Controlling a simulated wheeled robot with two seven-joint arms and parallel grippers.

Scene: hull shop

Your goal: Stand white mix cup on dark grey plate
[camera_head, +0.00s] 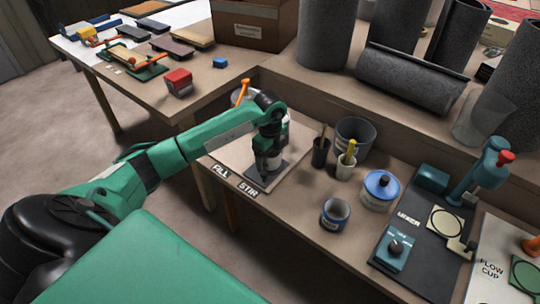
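My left gripper (267,165) points down over the dark grey plate (256,187) by the STIR label. The gripper hides much of this plate. Its fingers are too small and dark to tell if they are open or shut, or if they hold anything. A small white patch (285,124) shows beside the wrist; I cannot tell if it is part of the mix cup. My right gripper is not in view.
The mixer (398,250) is farther right.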

